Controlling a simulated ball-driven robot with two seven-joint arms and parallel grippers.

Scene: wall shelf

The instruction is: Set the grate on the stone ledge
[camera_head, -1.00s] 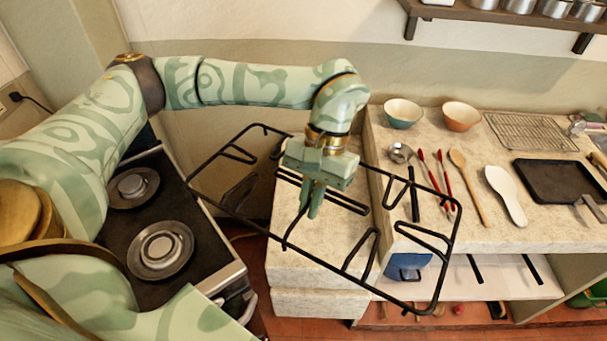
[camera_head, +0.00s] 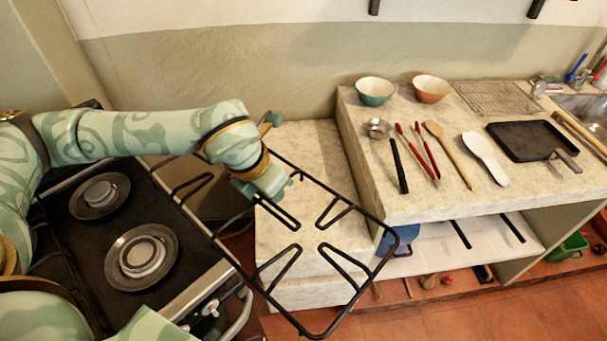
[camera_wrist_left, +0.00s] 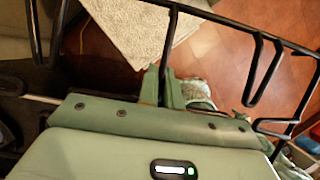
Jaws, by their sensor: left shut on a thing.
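The grate (camera_head: 372,276) is a black wire frame with inward prongs. My left gripper (camera_head: 272,192) is shut on it, and its fingertips are partly hidden in the head view. The grate spans from beside the stove across the low pale stone ledge (camera_head: 312,147). Its right corner overlaps the taller counter's front edge in the picture. I cannot tell whether it touches the stone. The wrist view shows the gripper fingers (camera_wrist_left: 163,88) at the grate (camera_wrist_left: 240,26), with stone (camera_wrist_left: 140,25) and red floor below. My right gripper is not in view.
The stove (camera_head: 105,232) with two burners is at left. The taller stone counter (camera_head: 440,202) at right holds bowls, utensils, a wire rack (camera_head: 497,97) and a black tray (camera_head: 530,140). A blue item (camera_head: 405,236) is on the shelf beneath.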

